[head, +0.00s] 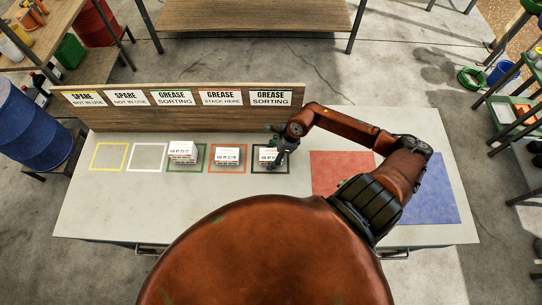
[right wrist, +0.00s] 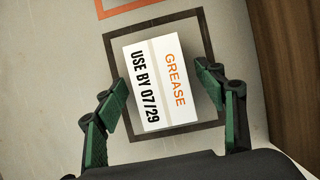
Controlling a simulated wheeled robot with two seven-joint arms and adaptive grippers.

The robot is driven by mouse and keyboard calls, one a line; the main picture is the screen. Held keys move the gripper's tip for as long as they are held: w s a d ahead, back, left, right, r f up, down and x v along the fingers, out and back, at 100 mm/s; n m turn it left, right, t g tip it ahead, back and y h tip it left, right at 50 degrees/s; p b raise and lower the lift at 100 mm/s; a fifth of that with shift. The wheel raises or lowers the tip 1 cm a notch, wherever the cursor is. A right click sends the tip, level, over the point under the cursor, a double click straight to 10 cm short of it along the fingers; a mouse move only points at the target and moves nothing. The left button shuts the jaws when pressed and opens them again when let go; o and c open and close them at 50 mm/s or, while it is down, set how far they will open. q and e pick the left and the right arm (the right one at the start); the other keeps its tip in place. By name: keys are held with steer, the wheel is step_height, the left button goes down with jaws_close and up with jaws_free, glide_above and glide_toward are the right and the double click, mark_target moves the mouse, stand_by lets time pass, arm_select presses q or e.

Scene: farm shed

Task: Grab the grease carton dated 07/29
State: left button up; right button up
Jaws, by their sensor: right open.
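A white grease carton (right wrist: 160,82) lies in the right wrist view, printed "GREASE" in orange and "USE BY 07/29" in black. It sits inside the black square outline (right wrist: 208,30) on the table. My right gripper (right wrist: 163,98) is open, with one green finger on each side of the carton; I cannot tell whether they touch it. In the head view my right gripper (head: 280,152) is over the black square, partly hiding this carton (head: 268,155). Other cartons stand in the orange square (head: 228,156) and the green square (head: 183,151); their dates are too small to read. My left gripper is not in view.
A wooden board (head: 140,115) with signs for spare and grease sorting stands behind the squares. The yellow square (head: 109,157) and the white square (head: 147,157) are empty. A red mat (head: 335,172) and a blue mat (head: 435,200) lie on the right of the table.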

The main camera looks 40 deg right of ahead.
steer(key=shift+w+f, duration=0.15)
steer(key=c, duration=1.3)
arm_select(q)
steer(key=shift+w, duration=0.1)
